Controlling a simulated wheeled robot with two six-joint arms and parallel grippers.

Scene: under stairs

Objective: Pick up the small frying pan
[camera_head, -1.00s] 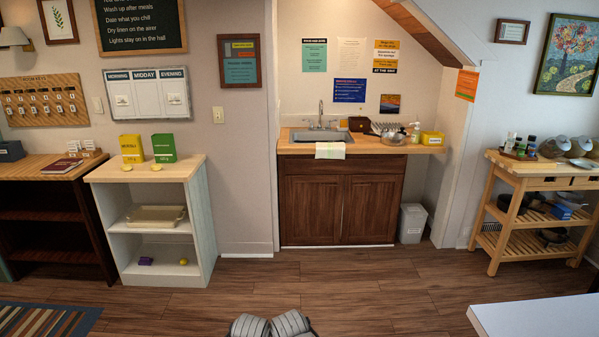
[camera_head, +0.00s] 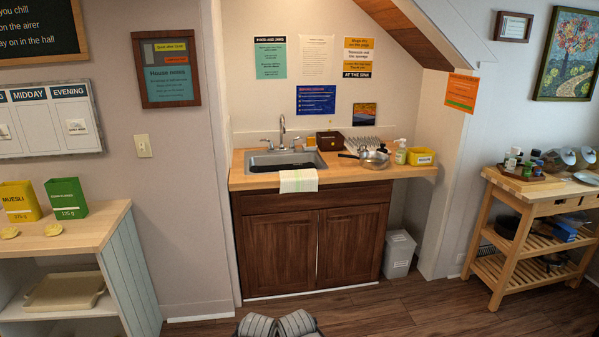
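A silver metal pan (camera_head: 374,159) rests on the right part of the wooden sink counter (camera_head: 335,174), its handle pointing left. I cannot tell for sure that it is the small frying pan. Dark cookware (camera_head: 506,226) sits on the middle shelf of the wooden trolley at the right, and more cookware (camera_head: 553,260) is on its lower shelf. These are too small and shaded to name. Only grey ribbed parts of mine show at the bottom centre. Neither gripper's fingers show, and nothing is seen held.
The sink (camera_head: 285,161) has a towel (camera_head: 298,181) over its front edge. A soap bottle (camera_head: 401,151) and yellow box (camera_head: 421,157) stand right of the pan. A bin (camera_head: 399,254) stands beside the cabinet. A white shelf unit (camera_head: 128,278) is at left; the trolley (camera_head: 525,190) is at right.

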